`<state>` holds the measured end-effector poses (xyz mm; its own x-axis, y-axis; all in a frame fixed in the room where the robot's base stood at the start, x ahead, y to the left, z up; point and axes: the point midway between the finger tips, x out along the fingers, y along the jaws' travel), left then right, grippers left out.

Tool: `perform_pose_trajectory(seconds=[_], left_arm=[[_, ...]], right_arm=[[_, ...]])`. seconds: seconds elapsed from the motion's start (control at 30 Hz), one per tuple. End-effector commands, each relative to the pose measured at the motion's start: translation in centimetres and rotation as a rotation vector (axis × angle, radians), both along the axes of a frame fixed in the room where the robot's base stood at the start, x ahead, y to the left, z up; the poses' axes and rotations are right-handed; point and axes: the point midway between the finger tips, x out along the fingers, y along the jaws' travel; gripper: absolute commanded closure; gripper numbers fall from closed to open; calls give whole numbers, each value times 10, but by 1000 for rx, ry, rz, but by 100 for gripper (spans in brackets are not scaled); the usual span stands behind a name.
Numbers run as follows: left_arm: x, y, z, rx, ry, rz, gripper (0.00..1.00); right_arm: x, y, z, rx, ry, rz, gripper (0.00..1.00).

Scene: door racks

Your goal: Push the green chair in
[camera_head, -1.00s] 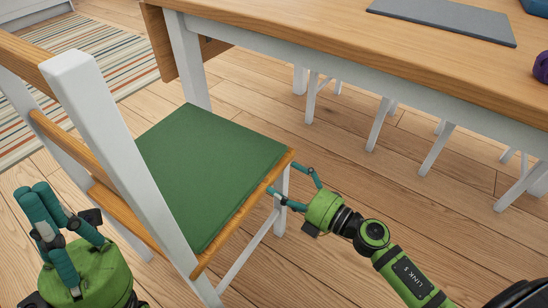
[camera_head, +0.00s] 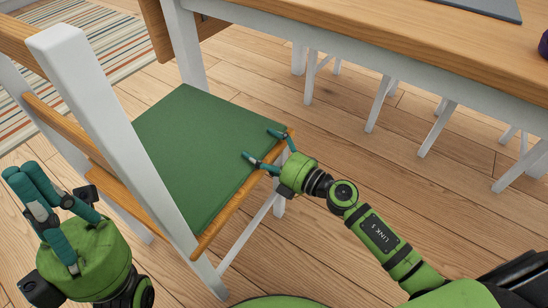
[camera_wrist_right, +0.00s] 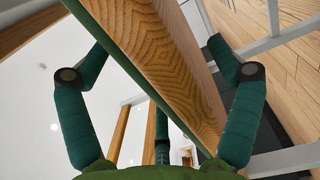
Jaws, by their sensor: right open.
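The green chair has a green seat pad (camera_head: 195,140), a wooden seat frame and white posts. It stands at the left, with its back (camera_head: 85,110) toward me, at the table's (camera_head: 400,70) near side. My right gripper (camera_head: 259,144) is at the seat's right edge near the front corner, its fingers spread around the edge. In the right wrist view, the wooden seat edge (camera_wrist_right: 175,70) runs between the open fingers; contact is unclear. My left gripper (camera_head: 45,195) is left of the chair back, apart from it, fingers pointing up; how far they are open is unclear.
White table legs (camera_head: 185,55) stand beyond the seat, and other white legs (camera_head: 375,125) show under the table. A striped rug (camera_head: 110,50) lies at the upper left. The wooden floor (camera_head: 370,170) right of the chair is open.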

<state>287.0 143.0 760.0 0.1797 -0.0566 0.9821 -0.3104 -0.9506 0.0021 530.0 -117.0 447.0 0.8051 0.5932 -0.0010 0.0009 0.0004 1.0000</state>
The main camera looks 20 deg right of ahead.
Motion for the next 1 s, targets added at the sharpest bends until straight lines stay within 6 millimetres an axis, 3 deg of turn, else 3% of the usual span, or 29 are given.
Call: perform_pose_trajectory(seconds=[0.37, 0.4, 0.6, 1.0], left_arm=[[0, 0, 2, 1, -11, 0, 100], [0, 0, 2, 1, -11, 0, 100], [0, 0, 3, 0, -10, 0, 100], [0, 0, 1, -2, -9, 1, 100]], right_arm=[[6, 5, 0, 0, 0, 0, 9], [6, 5, 0, 0, 0, 0, 13], [6, 5, 0, 0, 0, 1, 93], [11, 0, 0, -2, -2, -2, 96]])
